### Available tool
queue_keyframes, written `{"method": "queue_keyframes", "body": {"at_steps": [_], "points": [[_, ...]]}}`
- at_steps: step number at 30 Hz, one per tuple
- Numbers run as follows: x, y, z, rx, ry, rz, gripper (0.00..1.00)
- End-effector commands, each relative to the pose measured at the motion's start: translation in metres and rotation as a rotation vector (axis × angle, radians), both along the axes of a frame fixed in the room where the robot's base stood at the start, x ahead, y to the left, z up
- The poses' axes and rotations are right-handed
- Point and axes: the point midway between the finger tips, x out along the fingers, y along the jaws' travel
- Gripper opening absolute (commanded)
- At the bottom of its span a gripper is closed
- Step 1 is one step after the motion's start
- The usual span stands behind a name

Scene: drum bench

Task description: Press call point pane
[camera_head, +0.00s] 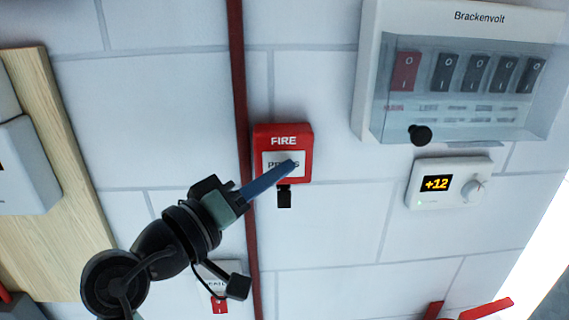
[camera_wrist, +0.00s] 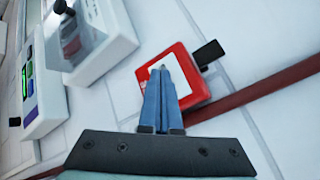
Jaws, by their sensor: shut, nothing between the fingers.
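The red fire call point (camera_head: 283,129) is fixed to the white tiled wall. Its white pane (camera_head: 272,158) carries the word "PRESS", partly hidden by my fingers. My gripper (camera_head: 294,163) is shut and empty, its blue fingers pointing at the pane. In the wrist view the call point (camera_wrist: 191,62) lies straight ahead, and the fingertips of my gripper (camera_wrist: 161,68) overlap the pane. I cannot tell whether the tips touch it. A black tab hangs below the call point in the head view.
A red vertical pipe (camera_head: 238,80) runs just left of the call point. To the right are a breaker box (camera_head: 369,75) with a clear cover and a thermostat (camera_head: 449,184) reading "+12". A small sign with a red part (camera_head: 219,305) is below. Red handles (camera_head: 487,308) show lower right.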

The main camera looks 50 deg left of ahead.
Motion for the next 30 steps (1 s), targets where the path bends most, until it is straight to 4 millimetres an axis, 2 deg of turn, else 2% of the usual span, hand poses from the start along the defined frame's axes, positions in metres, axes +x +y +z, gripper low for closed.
{"method": "queue_keyframes", "body": {"at_steps": [8,30], "points": [[0.000,0.000,0.001,0.001,-0.001,0.002,0.00],[-0.015,-0.018,0.000,0.000,-0.001,0.001,0.00]]}}
